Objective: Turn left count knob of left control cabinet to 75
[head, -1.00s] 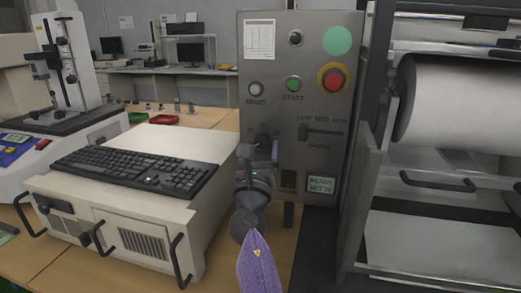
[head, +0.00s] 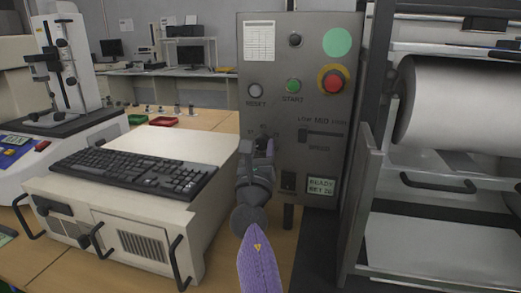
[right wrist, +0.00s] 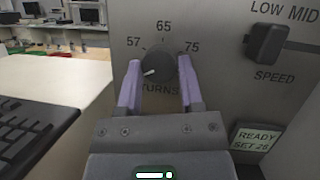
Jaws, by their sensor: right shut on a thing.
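The left control cabinet (head: 295,110) is a grey upright panel. Its dark round count knob (right wrist: 158,70) has the labels 57, 65 and 75 around it and TURNS below. The white pointer mark on the knob points to the lower left, away from the 75 at the right. My right gripper (right wrist: 158,80) has its purple fingers on both sides of the knob and is shut on it. In the head view the right gripper (head: 258,147) partly hides the knob. My left gripper is not in view.
A speed slider (right wrist: 265,42) and a small display (right wrist: 257,138) reading READY and SET, digits unclear, sit right of the knob. Reset (head: 256,90), start (head: 293,86) and red (head: 333,83) buttons are above. A keyboard (head: 135,170) lies on a beige unit to the left.

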